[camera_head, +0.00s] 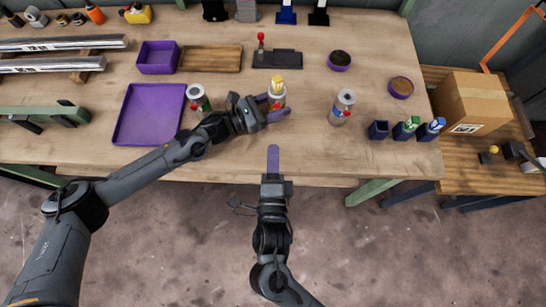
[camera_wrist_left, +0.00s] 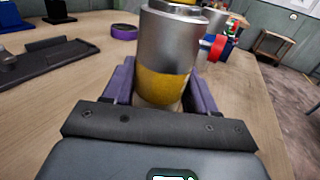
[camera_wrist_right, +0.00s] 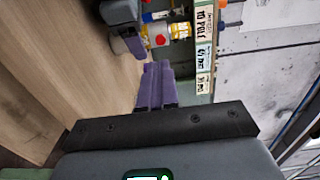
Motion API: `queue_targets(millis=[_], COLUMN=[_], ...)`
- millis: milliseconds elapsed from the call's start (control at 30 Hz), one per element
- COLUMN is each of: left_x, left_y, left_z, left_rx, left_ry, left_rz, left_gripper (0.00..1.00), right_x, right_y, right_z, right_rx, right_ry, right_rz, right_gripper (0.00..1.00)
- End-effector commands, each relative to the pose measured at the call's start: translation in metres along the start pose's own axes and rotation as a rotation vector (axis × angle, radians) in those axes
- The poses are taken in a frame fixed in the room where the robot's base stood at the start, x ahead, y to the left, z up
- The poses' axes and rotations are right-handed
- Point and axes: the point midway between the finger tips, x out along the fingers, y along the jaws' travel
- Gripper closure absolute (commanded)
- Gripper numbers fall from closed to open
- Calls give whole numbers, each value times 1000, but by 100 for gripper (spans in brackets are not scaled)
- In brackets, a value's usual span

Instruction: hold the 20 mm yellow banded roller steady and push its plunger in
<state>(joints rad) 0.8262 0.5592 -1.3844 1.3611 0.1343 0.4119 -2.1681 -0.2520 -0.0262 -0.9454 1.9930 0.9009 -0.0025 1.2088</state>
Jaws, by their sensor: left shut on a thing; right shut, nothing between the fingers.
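The yellow banded roller (camera_head: 278,96) stands upright on the table in the head view, its yellow plunger standing out at the top. My left gripper (camera_head: 277,106) is shut around its lower body.
A green-marked roller (camera_head: 198,98) stands to the left and a red-and-blue-marked roller (camera_head: 343,108) to the right. A purple tray (camera_head: 150,115) lies at the left. A dark fixture with a red-knobbed lever (camera_head: 277,60) lies behind.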

Motion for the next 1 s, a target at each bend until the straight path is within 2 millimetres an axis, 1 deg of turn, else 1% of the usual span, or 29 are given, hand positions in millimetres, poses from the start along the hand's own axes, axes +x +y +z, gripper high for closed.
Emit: queue_targets(millis=[33, 200, 633, 667, 833, 1000], left_x=[-2, -2, -3, -3, -2, -1], left_y=[2, 3, 3, 3, 3, 2], left_z=[-3, -3, -4, -4, -3, -2], left_rx=[0, 0, 0, 0, 0, 1], left_ry=[7, 8, 9, 10, 7, 4], left_rz=[5, 7, 8, 8, 7, 5], left_gripper=[92, 92, 92, 40, 14, 13], right_x=[-6, -15, -17, -17, -17, -17], right_y=[0, 0, 0, 0, 0, 0], right_z=[0, 0, 0, 0, 0, 0], right_rx=[2, 1, 1, 1, 1, 1], right_ry=[0, 0, 0, 0, 0, 0], right_rz=[1, 0, -1, -1, -1, -1], right_gripper=[100, 100, 100, 100, 100, 100])
